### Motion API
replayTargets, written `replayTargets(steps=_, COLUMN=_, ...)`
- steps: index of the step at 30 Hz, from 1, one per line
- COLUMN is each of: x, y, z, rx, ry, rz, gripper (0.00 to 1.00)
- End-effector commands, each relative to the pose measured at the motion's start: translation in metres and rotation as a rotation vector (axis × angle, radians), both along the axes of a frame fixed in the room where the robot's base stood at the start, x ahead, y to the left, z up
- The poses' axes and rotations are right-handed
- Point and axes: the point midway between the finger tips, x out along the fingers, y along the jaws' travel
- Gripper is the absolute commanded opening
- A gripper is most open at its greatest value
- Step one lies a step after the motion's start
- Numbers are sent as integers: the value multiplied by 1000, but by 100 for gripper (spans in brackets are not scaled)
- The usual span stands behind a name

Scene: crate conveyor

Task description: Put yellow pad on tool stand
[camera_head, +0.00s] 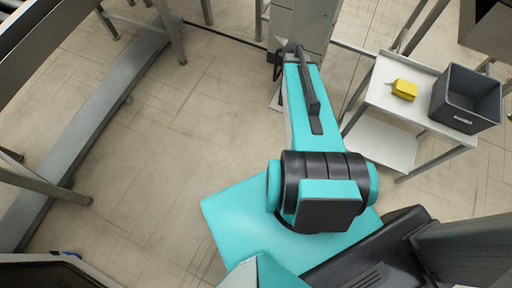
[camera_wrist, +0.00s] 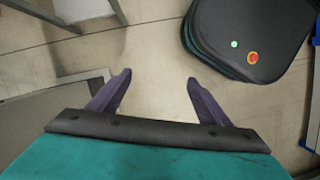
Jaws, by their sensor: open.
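The yellow pad (camera_head: 404,89), a small yellow block, lies on the white top of a two-level stand (camera_head: 402,66) at the right in the head view. It is left of a grey bin on the same top. I cannot tell for certain whether this is the tool stand. My gripper (camera_wrist: 158,82) is open in the wrist view, its two dark purple fingers apart with only floor seen between them. The pad is not in the wrist view. In the head view my arm reaches toward the top middle, left of the stand, and its fingers cannot be made out.
The open grey bin (camera_head: 466,119) stands on the right part of the stand's top. A long grey beam (camera_head: 85,135) on the floor and metal legs run along the left. The tiled floor (camera_head: 185,115) between there and my arm is clear.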

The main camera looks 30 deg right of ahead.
Motion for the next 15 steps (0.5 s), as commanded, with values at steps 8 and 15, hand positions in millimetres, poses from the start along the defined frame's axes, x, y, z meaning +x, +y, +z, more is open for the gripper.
replayTargets(steps=8, x=-25, y=104, z=-46, rx=6, ry=49, rz=-103, gripper=71)
replayTargets(steps=15, x=-65, y=180, z=-76, rx=-13, ry=104, rz=-201, gripper=71)
